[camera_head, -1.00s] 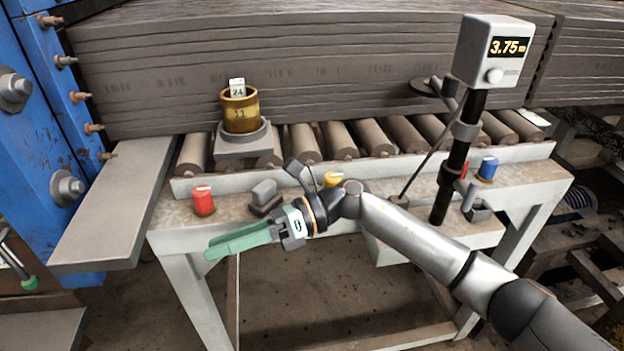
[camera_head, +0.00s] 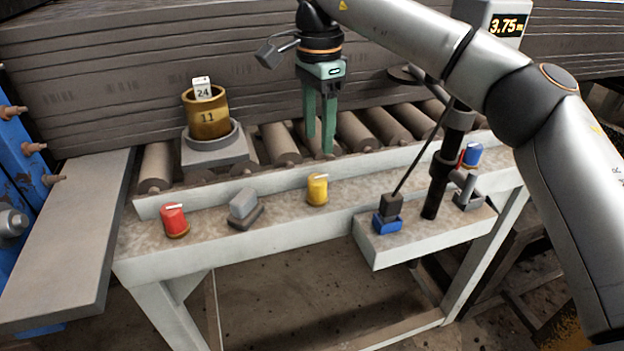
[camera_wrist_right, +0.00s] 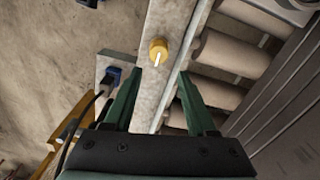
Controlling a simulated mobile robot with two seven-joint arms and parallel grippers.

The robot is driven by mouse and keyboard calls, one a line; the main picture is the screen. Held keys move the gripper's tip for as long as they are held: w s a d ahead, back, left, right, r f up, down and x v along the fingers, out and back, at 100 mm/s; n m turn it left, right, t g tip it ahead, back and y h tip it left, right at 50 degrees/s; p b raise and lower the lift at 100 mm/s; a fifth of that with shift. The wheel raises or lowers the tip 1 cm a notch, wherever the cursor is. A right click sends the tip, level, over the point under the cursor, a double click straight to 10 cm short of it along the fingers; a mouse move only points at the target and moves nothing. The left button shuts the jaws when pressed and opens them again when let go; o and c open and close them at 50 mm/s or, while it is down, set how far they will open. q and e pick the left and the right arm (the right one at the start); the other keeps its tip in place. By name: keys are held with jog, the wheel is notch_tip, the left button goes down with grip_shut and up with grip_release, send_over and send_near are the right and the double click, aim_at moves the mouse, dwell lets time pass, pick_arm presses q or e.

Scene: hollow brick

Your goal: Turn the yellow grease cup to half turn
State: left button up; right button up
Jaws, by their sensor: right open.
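The yellow grease cup (camera_head: 317,190) stands upright on the ledge in front of the rollers, with a white mark on its top. It also shows in the right wrist view (camera_wrist_right: 158,52), ahead of the fingertips, its white mark running along the ledge there. My right gripper (camera_head: 319,145) points down with its two green fingers apart and empty. In the head view it hangs above the cup's place on the ledge, apart from the cup. In the right wrist view the fingers (camera_wrist_right: 157,85) frame a gap below the cup. My left gripper is not in view.
A red cup (camera_head: 174,220) and a grey block (camera_head: 243,205) stand left on the ledge. A blue cup (camera_head: 472,155) and a black post (camera_head: 436,180) stand right.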

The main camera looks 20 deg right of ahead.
aim_at(318, 178)
notch_tip(318, 178, down, 11)
jog(key=shift+s+f, duration=0.1)
jog(key=shift+s, duration=0.05)
jog(key=shift+c, duration=0.2)
grip_shut()
dwell(0.4)
